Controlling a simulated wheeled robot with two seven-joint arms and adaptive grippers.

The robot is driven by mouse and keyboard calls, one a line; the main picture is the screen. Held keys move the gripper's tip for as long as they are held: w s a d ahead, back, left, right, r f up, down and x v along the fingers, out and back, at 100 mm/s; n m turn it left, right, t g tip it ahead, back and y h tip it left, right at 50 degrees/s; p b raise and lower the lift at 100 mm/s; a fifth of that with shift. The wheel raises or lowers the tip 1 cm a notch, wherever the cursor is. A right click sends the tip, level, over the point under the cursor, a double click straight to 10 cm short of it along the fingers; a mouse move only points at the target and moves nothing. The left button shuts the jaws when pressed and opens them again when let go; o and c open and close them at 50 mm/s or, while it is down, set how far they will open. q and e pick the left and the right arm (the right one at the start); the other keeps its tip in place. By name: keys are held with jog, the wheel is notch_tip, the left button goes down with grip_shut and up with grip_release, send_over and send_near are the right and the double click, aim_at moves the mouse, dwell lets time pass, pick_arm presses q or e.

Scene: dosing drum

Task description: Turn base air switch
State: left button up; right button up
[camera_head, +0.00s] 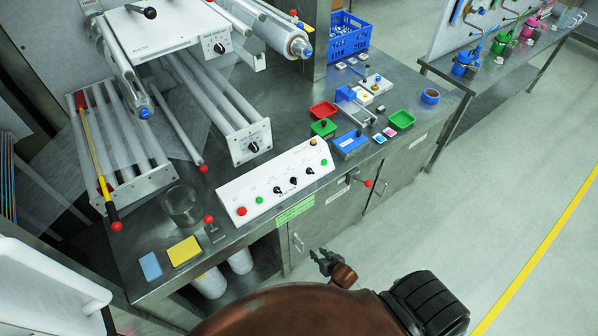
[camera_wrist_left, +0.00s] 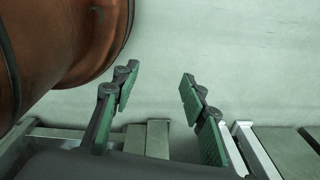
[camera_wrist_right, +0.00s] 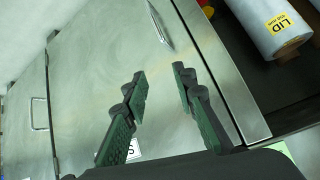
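The white control panel (camera_head: 276,185) sits at the bench's front edge in the head view. It carries a red button (camera_head: 241,211), green buttons and several black rotary switches (camera_head: 294,181). The labels are too small to read, so I cannot tell which switch is the base air one. My right gripper (camera_head: 325,262) is low in front of the cabinet, below and apart from the panel. In the right wrist view its fingers (camera_wrist_right: 160,95) are apart and empty before a cabinet door. My left gripper (camera_wrist_left: 155,90) is open and empty; I cannot make it out in the head view.
A red-knobbed lever (camera_head: 209,220) and a clear beaker (camera_head: 182,206) stand left of the panel. Small coloured trays (camera_head: 401,120) lie to its right. A lever valve (camera_head: 366,182) projects from the cabinet front. A LID-labelled roll (camera_wrist_right: 270,25) lies on the lower shelf. The floor at right is clear.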

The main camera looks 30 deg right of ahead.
aim_at(296, 182)
jog(key=w+r+m+t+p, duration=0.1)
jog(key=w+r+t+p, duration=0.2)
jog(key=r, duration=0.8)
jog(key=w+d+r+m+p, duration=0.1)
jog(key=w+r+p, duration=0.1)
jog(key=w+r, duration=0.6)
jog(key=w+r+m+t+p, duration=0.1)
jog(key=w+r+t+p, duration=0.15)
jog(key=r, duration=1.05)
jog(key=shift+g, duration=0.35)
jog(key=x, duration=0.7)
jog(key=shift+w+d, duration=0.15)
pick_arm(q)
notch_tip(296, 182, up, 10)
jog(key=w, duration=0.1)
jog(key=shift+w+d, duration=0.35)
jog(key=shift+a, duration=0.1)
pick_arm(e)
jog(key=shift+c, duration=0.5)
grip_shut()
